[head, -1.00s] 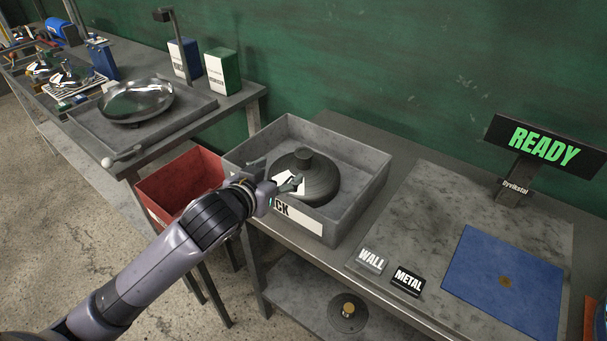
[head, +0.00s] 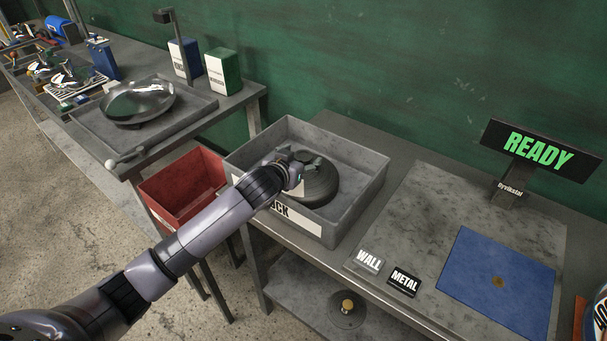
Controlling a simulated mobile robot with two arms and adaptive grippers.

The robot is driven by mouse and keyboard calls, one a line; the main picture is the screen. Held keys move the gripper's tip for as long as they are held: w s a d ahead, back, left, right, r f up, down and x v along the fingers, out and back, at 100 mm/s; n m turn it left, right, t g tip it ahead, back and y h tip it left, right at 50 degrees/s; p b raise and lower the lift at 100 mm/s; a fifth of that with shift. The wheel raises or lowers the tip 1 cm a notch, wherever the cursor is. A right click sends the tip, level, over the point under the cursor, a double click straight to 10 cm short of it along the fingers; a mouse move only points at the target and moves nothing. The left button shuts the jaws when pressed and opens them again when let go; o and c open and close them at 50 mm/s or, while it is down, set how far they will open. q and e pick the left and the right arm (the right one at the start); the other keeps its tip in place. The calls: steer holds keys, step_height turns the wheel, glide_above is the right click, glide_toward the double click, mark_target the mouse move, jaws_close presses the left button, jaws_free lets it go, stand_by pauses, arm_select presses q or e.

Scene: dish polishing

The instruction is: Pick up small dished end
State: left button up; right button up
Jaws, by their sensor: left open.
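The small dished end (head: 322,184) is a dark grey, ridged dome with a knob on top. It sits in the grey bin (head: 365,190) with a white label on its front. My left gripper (head: 306,163) is over the dome, around or just above its knob. The jaws are open, but my wrist partly hides the fingers and the knob, so I cannot tell whether they touch. My right gripper is not in view.
A red bin (head: 180,190) stands left of the grey bin. A shiny dish (head: 138,101) lies on the left bench's tray.

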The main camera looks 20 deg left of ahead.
arm_select(q)
steer(key=shift+w+f, duration=0.1)
steer(key=shift+w, duration=0.15)
steer(key=shift+c, duration=0.3)
jaws_close()
stand_by(0.5)
steer(key=shift+r, duration=0.25)
